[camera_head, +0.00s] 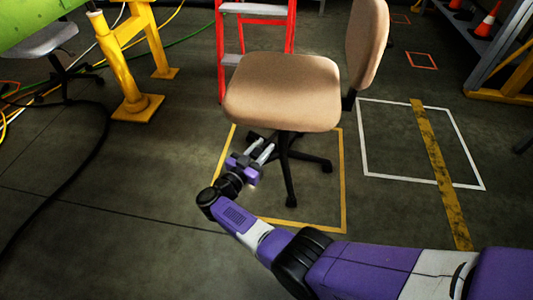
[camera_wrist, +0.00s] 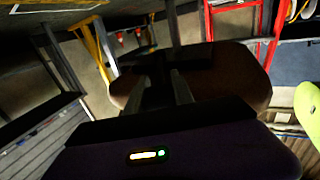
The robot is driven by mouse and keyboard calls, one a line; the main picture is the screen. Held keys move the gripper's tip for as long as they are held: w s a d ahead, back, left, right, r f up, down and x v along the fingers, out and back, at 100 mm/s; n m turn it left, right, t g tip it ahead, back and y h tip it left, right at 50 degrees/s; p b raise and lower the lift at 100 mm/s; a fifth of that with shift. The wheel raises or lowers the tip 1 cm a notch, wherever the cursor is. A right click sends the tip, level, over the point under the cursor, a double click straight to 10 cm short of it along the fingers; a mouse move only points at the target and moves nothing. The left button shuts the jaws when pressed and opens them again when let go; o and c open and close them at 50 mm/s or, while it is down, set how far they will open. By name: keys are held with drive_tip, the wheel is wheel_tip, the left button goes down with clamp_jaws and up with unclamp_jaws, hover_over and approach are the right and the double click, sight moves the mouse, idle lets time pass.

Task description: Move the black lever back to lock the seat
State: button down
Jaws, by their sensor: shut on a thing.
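The office chair has a tan seat (camera_head: 284,92) and a tan backrest (camera_head: 367,42) at its right, on a black star base (camera_head: 288,175). My gripper (camera_head: 267,150) is low at the front left, its fingers reaching under the seat's front edge. In the wrist view the dark underside of the seat (camera_wrist: 245,75) lies beyond my fingers (camera_wrist: 165,88). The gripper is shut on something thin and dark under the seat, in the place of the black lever. The lever's outline is lost in shadow, and the seat hides it in the head view.
A yellow floor outline (camera_head: 343,190) surrounds the chair base. A red ladder (camera_head: 256,20) stands close behind the seat. A yellow stand (camera_head: 133,70) and cables are at the left.

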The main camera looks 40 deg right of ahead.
sight(253, 158)
drive_tip(key=shift+f, duration=0.1)
idle(0.3)
drive_tip(key=c, duration=1.1)
unclamp_jaws()
drive_tip(key=p+v, duration=0.1)
drive_tip(key=v, duration=0.6)
drive_tip(key=shift+a, duration=0.4)
